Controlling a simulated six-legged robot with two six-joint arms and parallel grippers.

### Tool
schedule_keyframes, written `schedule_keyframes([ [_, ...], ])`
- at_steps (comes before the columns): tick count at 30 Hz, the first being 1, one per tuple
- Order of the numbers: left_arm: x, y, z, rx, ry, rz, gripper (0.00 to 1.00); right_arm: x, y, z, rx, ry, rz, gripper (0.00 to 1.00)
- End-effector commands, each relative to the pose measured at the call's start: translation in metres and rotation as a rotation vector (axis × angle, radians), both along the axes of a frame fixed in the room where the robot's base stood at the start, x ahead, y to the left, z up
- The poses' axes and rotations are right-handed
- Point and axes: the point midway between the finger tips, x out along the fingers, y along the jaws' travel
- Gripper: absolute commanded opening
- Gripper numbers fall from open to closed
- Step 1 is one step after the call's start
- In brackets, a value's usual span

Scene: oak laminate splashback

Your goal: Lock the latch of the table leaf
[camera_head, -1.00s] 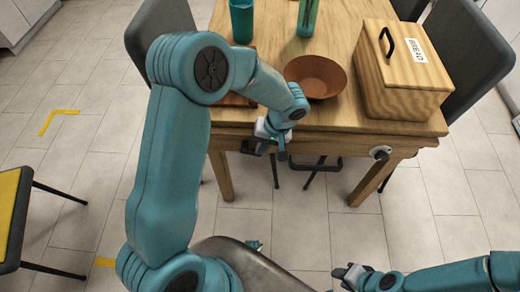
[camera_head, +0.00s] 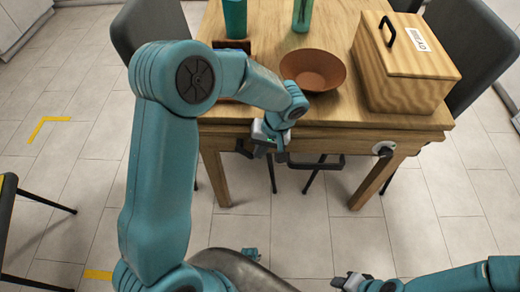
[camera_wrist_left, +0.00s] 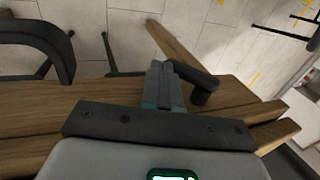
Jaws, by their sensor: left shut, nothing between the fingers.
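The wooden table's front edge (camera_head: 340,128) runs across the head view. My left gripper (camera_head: 270,148) is at this edge, left of the table's middle. In the left wrist view its fingers (camera_wrist_left: 161,85) are shut together and empty. A black lever (camera_wrist_left: 203,85), seemingly the latch, lies right beside the fingertips; I cannot tell whether they touch. In the head view its dark part (camera_head: 243,151) shows just left of the gripper, partly hidden. My right gripper (camera_head: 350,281) is low at the right, away from the table; its opening is too small to read.
A black loop handle (camera_head: 317,163) hangs under the edge; it also shows in the left wrist view (camera_wrist_left: 60,42). A round white-and-black knob (camera_head: 384,149) sits at the right. On top stand a brown bowl (camera_head: 312,72), a wooden bread box (camera_head: 405,70) and green vessels (camera_head: 235,18).

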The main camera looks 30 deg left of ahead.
Motion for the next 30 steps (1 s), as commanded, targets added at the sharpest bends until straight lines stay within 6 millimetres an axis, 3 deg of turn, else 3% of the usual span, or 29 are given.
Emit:
schedule_keyframes([
  [12,0.000,0.000,0.000,0.000,0.001,0.000,0.00,0.000,0.000,0.000,0.000,0.000,0.000,0.33],
  [30,0.000,0.000,0.016,0.000,0.001,0.000,0.00,0.000,0.000,0.009,0.000,0.000,0.000,0.33],
])
